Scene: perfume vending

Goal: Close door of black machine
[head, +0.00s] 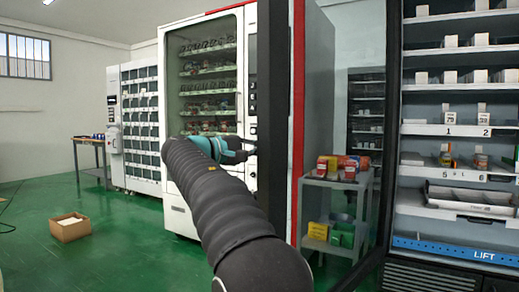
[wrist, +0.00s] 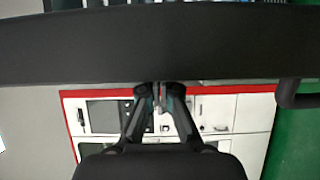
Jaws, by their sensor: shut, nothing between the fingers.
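The black machine (head: 453,160) stands open at the right of the head view, its shelves facing me. Its door is swung out toward me; I take the dark upright (head: 271,110) left of the red strip as the door's outer frame. In the wrist view a dark bar (wrist: 100,45) with a handle (wrist: 300,94) at its right end crosses the top, likely the same frame. My gripper (head: 246,152) is shut and empty beside the upright. Its fingertips (wrist: 160,102) are close to the bar; I cannot tell whether they touch. My arm hides the lower part of the upright.
A white vending machine (head: 175,160) stands behind my arm. A grey shelf cart (head: 338,187) with small boxes stands left of the black machine. A cardboard box (head: 71,230) lies on the green floor (head: 115,260), and a table (head: 91,143) stands behind it. Open floor is at the left.

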